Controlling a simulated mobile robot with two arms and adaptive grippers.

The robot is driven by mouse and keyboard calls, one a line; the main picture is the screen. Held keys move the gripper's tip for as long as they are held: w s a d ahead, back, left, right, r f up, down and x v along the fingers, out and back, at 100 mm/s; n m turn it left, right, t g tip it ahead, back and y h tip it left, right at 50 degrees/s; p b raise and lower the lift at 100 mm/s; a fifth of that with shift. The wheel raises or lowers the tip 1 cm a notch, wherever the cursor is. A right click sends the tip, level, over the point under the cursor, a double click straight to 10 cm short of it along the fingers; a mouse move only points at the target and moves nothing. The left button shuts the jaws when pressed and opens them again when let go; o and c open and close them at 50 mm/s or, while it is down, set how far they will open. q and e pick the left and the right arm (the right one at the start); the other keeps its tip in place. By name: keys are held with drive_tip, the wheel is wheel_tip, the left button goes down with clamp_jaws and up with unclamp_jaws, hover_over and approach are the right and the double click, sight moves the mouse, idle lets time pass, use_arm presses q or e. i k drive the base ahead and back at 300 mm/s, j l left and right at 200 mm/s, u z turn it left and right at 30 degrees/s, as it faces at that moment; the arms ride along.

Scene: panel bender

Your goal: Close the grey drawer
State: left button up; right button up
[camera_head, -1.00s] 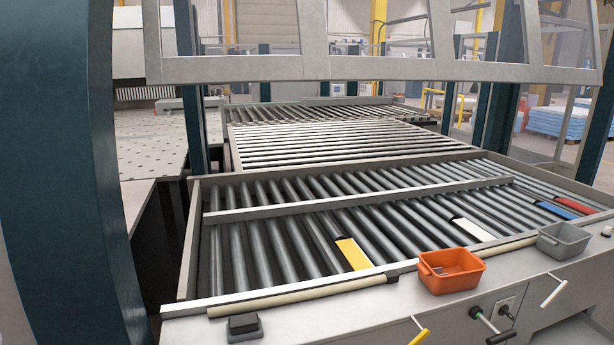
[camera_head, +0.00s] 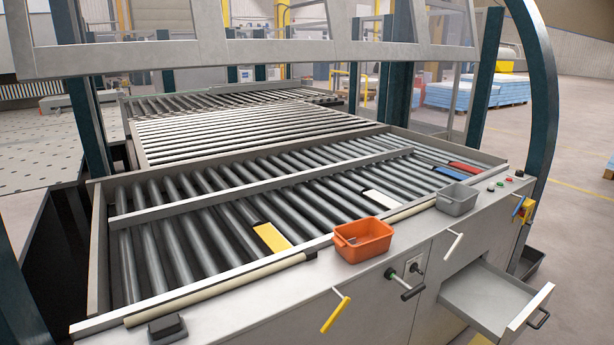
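The grey drawer (camera_head: 490,300) is pulled out of the front of the machine at the lower right. It looks empty, and its front panel carries a dark handle (camera_head: 538,318). The dark opening above and behind it shows in the cabinet front. Neither of my grippers is in view.
An orange bin (camera_head: 362,240) and a grey bin (camera_head: 457,199) stand on the ledge above the cabinet. A yellow handle (camera_head: 336,314), a black-gripped lever (camera_head: 405,286) and a white handle (camera_head: 453,246) stick out from the front. Open floor (camera_head: 575,230) lies to the right.

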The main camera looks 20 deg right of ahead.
sight(500, 306)
drive_tip(key=l+z, duration=0.15)
drive_tip(key=z, duration=1.8)
